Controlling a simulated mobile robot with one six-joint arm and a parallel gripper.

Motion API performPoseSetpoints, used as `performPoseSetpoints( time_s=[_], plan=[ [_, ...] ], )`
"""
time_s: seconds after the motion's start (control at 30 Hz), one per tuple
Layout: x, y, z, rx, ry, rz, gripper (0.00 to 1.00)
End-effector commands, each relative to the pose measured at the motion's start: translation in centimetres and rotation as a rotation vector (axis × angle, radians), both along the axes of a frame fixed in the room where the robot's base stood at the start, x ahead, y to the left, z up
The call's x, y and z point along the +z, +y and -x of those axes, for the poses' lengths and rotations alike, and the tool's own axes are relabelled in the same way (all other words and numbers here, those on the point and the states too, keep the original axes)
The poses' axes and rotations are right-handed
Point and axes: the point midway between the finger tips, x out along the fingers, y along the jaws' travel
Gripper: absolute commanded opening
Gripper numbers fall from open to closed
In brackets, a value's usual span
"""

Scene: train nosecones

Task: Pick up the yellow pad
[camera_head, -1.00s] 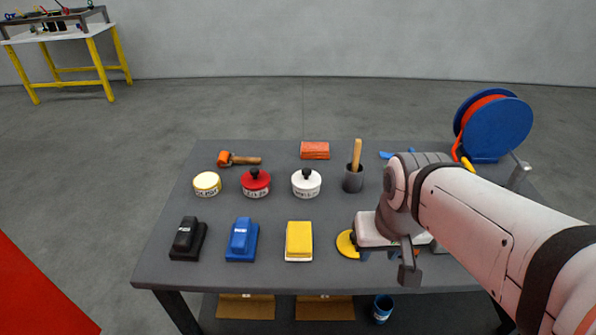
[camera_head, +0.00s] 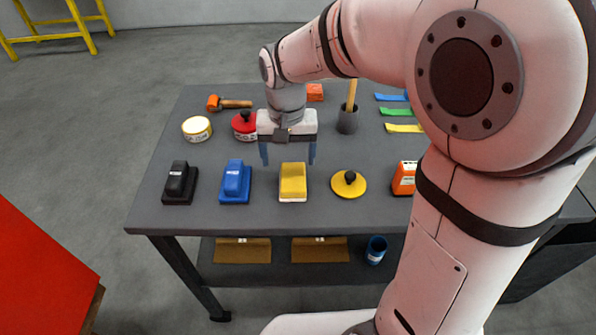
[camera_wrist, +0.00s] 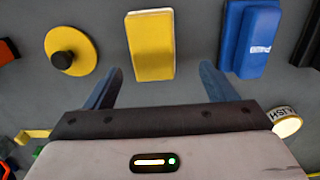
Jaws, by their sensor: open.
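The yellow pad (camera_head: 292,181) is a yellow block with a white lower edge, lying on the grey table between the blue block and the yellow disc. It also shows in the wrist view (camera_wrist: 151,46), upper middle. My gripper (camera_head: 288,158) is open and empty, with its two blue fingers pointing down. In the head view it hangs above the table, just behind the pad. In the wrist view the fingers (camera_wrist: 160,80) are spread to either side of the pad's near end, apart from it.
A blue block (camera_head: 236,182) and a black block (camera_head: 179,183) lie to the left. A yellow disc with a black knob (camera_head: 349,184) and an orange box (camera_head: 404,178) lie to the right.

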Motion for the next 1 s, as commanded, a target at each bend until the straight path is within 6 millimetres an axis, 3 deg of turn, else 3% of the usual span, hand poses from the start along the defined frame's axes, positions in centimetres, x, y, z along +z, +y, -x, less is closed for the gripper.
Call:
performPoseSetpoints(
  time_s=[0.4,0.73,1.0],
  plan=[
    [-5.6,-0.8,0.9,0.000,0.003,0.001,0.78],
    [-6.4,-0.8,0.8,-0.001,-0.001,0.000,0.78],
    [-6.3,-0.8,0.8,-0.001,-0.001,0.000,0.57]
  ],
)
